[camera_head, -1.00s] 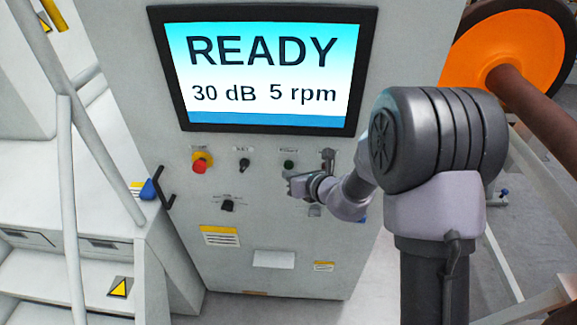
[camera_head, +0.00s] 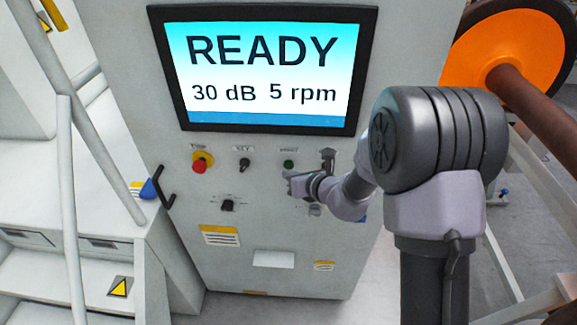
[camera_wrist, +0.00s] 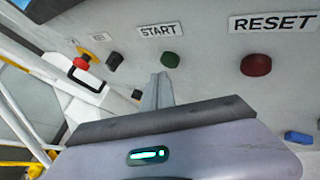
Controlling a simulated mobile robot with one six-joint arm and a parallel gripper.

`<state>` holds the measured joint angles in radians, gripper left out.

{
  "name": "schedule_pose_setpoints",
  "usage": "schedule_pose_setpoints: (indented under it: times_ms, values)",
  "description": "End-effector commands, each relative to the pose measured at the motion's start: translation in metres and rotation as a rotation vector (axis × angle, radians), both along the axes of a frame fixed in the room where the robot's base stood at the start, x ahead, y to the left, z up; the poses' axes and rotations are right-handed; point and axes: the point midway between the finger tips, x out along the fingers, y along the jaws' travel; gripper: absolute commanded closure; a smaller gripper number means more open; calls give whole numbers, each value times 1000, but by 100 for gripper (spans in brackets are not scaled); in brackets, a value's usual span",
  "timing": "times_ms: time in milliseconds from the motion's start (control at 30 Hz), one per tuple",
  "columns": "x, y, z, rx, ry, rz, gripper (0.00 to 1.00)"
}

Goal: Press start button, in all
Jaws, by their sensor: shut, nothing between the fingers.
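The green start button (camera_head: 288,164) is on the grey cabinet face, below the screen. It also shows in the wrist view (camera_wrist: 171,60), under the START label (camera_wrist: 161,29). My gripper (camera_wrist: 160,76) is shut and empty, and its fingertips point at the panel just below and left of the green button. Whether they touch the panel or button cannot be told. In the head view my gripper (camera_head: 289,186) is below the green button. The screen (camera_head: 266,75) reads READY, 30 dB and 5 rpm.
A red RESET button (camera_wrist: 256,64) and a blue button (camera_wrist: 299,137) lie to the right. A black switch (camera_wrist: 114,61) and a red emergency stop (camera_wrist: 81,62) lie to the left. A black handle (camera_head: 164,190) sticks out at the cabinet's left edge. An orange wheel (camera_head: 508,55) stands at the right.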

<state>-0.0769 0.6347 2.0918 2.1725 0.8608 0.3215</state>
Motion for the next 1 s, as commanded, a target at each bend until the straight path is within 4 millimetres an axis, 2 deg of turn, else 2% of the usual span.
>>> schedule_pose_setpoints:
  times_ms: [600, 1000]
  values:
    - [0, 0, 0, 0, 0, 0, 100]
    - [9, 0, 0, 0, 1, 0, 100]
